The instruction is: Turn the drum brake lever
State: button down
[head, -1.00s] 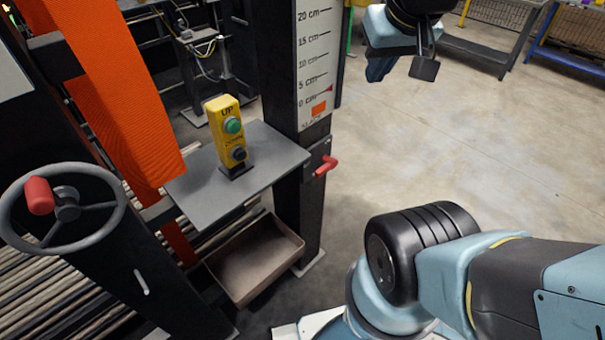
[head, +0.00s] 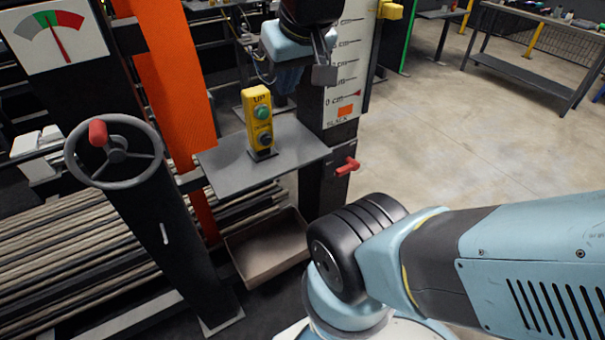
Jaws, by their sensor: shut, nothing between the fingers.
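A small red lever (head: 347,166) sticks out to the right from a dark plate on the black post, just below the height scale. It is the only lever-like handle I see on this post; no label on it is readable. My gripper (head: 324,74) is at the top of the head view, in front of the scale, above and slightly left of the red lever and clear of it. Its dark fingers are shut and hold nothing. My wrist hides part of the scale's upper left edge.
A yellow UP/DOWN button box (head: 258,125) stands on a grey shelf (head: 225,178) left of the lever. A handwheel (head: 72,165) with a red knob is at left, below a gauge (head: 58,35). A tray (head: 268,265) sits below the shelf. Floor at right is open.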

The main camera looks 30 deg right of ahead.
aim_at(353, 165)
jog(key=z, duration=0.15)
jog(key=k, duration=0.65)
jog(key=z, duration=1.1)
jog(key=i, duration=0.55)
jog(key=u, duration=0.45)
